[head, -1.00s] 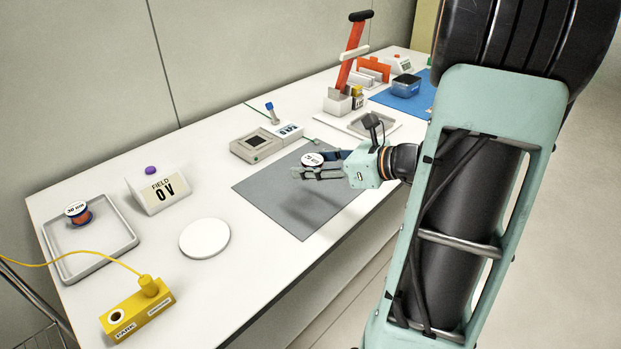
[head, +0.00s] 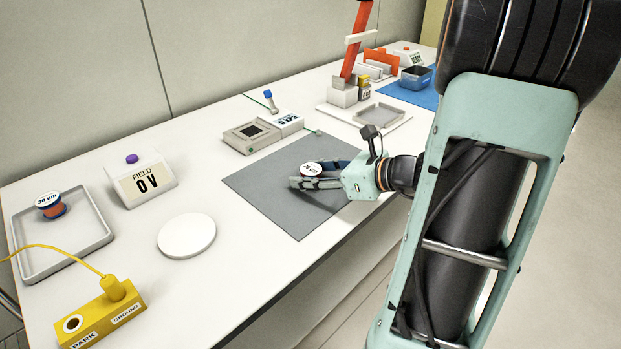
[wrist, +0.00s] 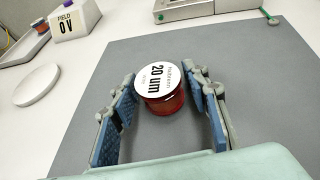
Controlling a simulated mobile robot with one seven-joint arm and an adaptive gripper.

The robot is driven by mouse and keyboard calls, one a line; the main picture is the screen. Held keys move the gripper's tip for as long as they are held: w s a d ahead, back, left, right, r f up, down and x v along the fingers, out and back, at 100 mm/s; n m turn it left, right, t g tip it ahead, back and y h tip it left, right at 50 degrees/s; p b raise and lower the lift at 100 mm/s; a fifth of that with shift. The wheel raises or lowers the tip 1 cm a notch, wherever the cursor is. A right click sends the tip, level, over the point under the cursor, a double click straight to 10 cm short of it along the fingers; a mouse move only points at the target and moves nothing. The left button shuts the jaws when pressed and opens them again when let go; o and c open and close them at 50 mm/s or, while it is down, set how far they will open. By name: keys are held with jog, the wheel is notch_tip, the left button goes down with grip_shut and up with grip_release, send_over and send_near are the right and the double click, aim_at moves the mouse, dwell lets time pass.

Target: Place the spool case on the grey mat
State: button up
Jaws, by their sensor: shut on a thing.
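The spool case, a round red see-through case with a white lid reading 20 um, shows in the wrist view (wrist: 160,90) and in the head view (head: 311,169). My gripper (head: 317,176) is shut on it, one blue-padded finger on each side. The case is upright, lid up, over the middle of the grey mat (head: 260,185). It is at or very near the mat surface; I cannot tell whether its base touches.
A grey meter (head: 252,136) stands behind the mat. A white disc (head: 186,235), a FIELD 0 V display (head: 142,184) and a tray (head: 62,250) with another spool (head: 51,205) are at left. A yellow PARK/GROUND block (head: 100,315) stands front left. The mat around the case is clear.

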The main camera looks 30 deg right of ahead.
jog(key=shift+r, duration=0.1)
jog(key=shift+f, duration=0.2)
jog(key=o, duration=1.3)
jog(key=shift+r, duration=0.1)
jog(key=shift+r, duration=0.25)
jog(key=p+v, duration=0.3)
jog(key=v, duration=0.9)
jog(key=shift+f, duration=0.1)
